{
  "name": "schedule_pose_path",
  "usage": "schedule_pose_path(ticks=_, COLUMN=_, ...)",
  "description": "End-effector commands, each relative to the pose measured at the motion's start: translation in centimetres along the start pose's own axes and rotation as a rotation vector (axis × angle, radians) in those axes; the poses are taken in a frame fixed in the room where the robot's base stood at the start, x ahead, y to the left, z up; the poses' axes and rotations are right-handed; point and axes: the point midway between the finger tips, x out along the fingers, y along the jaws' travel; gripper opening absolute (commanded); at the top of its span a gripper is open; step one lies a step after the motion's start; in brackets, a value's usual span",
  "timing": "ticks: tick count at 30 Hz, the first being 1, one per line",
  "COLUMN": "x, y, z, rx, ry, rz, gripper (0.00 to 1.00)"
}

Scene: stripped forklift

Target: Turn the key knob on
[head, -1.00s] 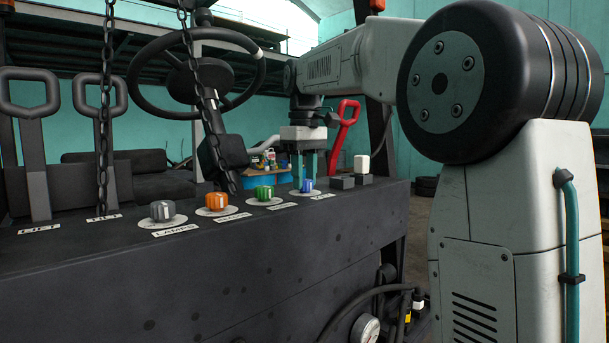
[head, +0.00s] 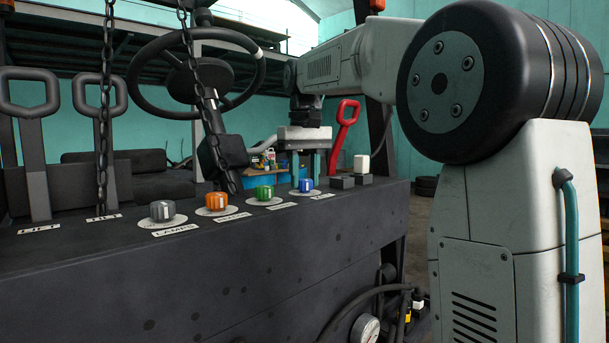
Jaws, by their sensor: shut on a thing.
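The other labels are too small to read, so I cannot tell by name which is the key knob. My gripper (head: 306,178) points down over the blue knob, its teal fingers on either side and shut on it. The fingers partly hide the knob, and its mark is too small to judge its angle.
Two loop-handled levers (head: 30,140) stand at the left.

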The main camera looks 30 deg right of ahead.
Motion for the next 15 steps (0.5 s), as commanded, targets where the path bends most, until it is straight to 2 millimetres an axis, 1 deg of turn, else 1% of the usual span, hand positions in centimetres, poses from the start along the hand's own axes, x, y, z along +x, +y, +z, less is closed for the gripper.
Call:
schedule_pose_path(ticks=6, x=-0.05, y=0.01, z=0.02, rx=0.201, ry=0.0, rz=0.0, gripper=0.11)
schedule_pose_path(ticks=15, x=-0.06, y=0.03, z=0.03, rx=0.431, ry=0.001, rz=0.0, gripper=0.11)
